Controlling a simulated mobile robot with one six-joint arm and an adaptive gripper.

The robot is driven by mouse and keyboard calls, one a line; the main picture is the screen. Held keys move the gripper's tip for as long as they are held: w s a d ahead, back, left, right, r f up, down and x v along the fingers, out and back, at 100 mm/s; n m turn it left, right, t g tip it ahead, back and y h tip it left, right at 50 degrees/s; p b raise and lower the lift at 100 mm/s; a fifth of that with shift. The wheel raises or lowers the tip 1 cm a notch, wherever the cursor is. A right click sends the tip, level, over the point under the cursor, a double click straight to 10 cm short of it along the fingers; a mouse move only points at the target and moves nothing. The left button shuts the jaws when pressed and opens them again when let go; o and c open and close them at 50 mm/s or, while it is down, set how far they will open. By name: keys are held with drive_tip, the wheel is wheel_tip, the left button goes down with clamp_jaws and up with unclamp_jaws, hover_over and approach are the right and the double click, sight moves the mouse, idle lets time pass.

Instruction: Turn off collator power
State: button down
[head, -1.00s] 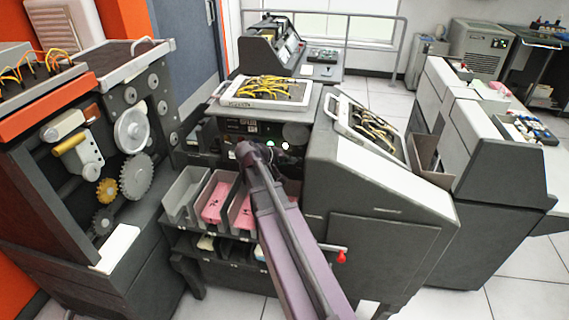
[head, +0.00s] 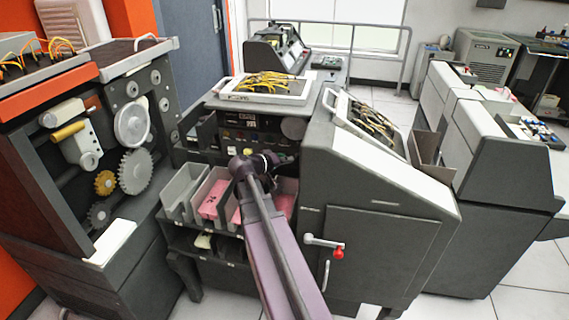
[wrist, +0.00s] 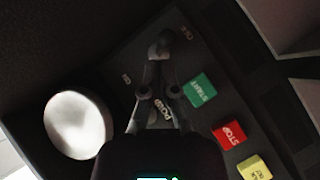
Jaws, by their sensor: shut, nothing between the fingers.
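The collator is the dark machine (head: 375,240) in the middle of the head view, with its control panel (head: 250,138) partly hidden by my arm. The wrist view shows the panel close up, with a POWER label (wrist: 164,108) between my fingers and small ON/OFF-type labels, hard to read, on either side. My gripper (wrist: 160,48) is shut and empty, its tips together by a dark rounded knob (wrist: 172,38), perhaps the power switch. I cannot tell whether they touch. In the head view my gripper (head: 270,160) is in front of the panel, above the card bins.
Beside the fingers are a green START button (wrist: 200,90), a red STOP button (wrist: 230,135) and a yellow button (wrist: 255,168). A pale round disc (wrist: 78,125) is at left.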

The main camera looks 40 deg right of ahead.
drive_tip(key=shift+s+d, duration=0.1)
drive_tip(key=shift+a, duration=0.65)
drive_tip(key=a, duration=0.9)
drive_tip(key=shift+w+a, duration=0.2)
drive_tip(key=shift+w, duration=0.15)
